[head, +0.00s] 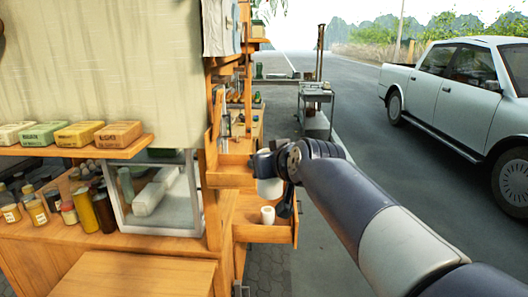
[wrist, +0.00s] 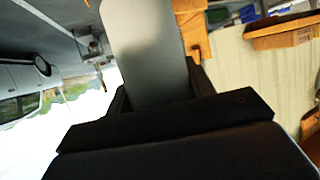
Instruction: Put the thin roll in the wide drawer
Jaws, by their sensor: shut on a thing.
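A white roll (head: 270,188) hangs at my gripper (head: 266,166) in the head view, beside the wooden unit. In the wrist view a long pale grey shape (wrist: 145,45) stands between the dark fingers and is most likely this roll. My gripper is shut on it; the finger contact is mostly hidden. A second white roll (head: 267,215) stands in the open lower drawer (head: 262,237), just below the held one. An upper drawer (head: 229,179) is also open, to the left of my gripper. I cannot tell for sure which drawer is the wide one.
A shelf with soap-like blocks (head: 80,133), several jars (head: 95,212) and a glass case (head: 155,195) are at left. A grey cart (head: 316,100) stands behind. A white pickup (head: 455,95) is on the road at right. Open pavement lies right of the drawers.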

